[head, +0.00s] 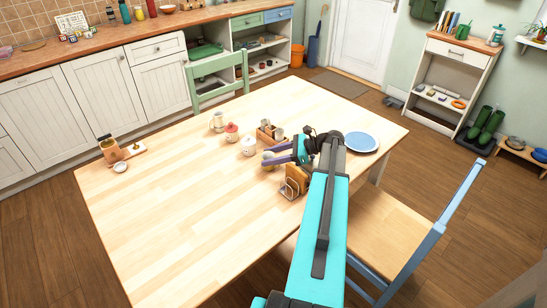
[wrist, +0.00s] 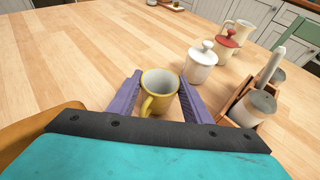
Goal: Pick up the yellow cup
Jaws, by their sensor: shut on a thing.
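The yellow cup (wrist: 158,100) is upright between the two purple fingers of my gripper (wrist: 159,80) in the wrist view. The fingers are shut on its sides. Its pale inside faces up and its handle points toward the wrist. In the head view, my gripper (head: 272,154) is over the middle of the wooden table, with the cup (head: 268,158) small at its fingertips. I cannot tell whether the cup's base touches the table.
A white lidded jar (wrist: 202,64), a red-lidded jar (wrist: 225,46) and a cream jug (wrist: 239,33) stand beyond the cup. A wooden caddy (wrist: 240,101) is to the right. A toast rack (head: 293,183) and blue plate (head: 361,142) are near my arm. The table's left is mostly clear.

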